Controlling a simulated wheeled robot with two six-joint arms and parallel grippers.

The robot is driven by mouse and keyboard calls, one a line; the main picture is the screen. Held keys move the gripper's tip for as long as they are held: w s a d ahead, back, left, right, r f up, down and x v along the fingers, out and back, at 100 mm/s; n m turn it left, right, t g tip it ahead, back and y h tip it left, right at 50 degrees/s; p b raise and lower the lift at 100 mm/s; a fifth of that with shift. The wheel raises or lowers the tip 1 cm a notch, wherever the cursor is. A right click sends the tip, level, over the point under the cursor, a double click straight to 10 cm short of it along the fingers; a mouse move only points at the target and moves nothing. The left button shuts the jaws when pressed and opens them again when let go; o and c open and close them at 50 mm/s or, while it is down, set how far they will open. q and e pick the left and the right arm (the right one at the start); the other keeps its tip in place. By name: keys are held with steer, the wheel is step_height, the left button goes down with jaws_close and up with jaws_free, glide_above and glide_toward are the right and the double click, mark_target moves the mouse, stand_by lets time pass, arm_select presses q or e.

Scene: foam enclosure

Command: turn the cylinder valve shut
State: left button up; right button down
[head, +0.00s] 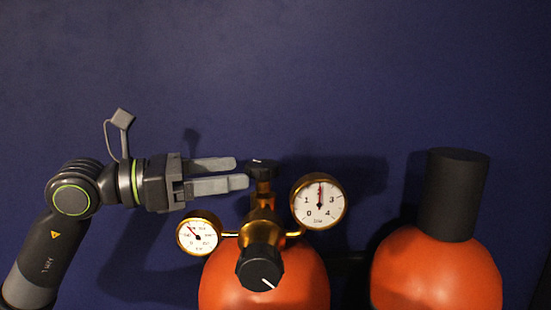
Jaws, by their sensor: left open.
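An orange cylinder (225,285) stands low in the middle of the head view with brass fittings (263,216) on top. A small black knob (262,166) tops the brass stem. A larger black knob (257,268) with a white mark sits lower, in front of the brass body. My left gripper (237,173) comes in level from the left. Its two grey fingers are apart, and they point at the small top knob. The fingertips are just left of that knob; nothing shows between them. I cannot tell whether the near fingertip touches it. My right gripper is out of view.
A small brass gauge (199,236) sits below my left fingers. A larger gauge (320,203) is right of the stem, needle pointing up. A second orange cylinder (436,275) with a black cap (453,195) stands at right. The dark blue wall behind is bare.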

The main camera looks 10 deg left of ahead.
mark_target(279, 171)
arm_select(q)
steer(key=p+x, duration=0.2)
steer(key=x, duration=0.4)
steer(key=shift+r, duration=0.15)
steer(key=shift+p+x, duration=0.65)
steer(key=shift+x, duration=0.55)
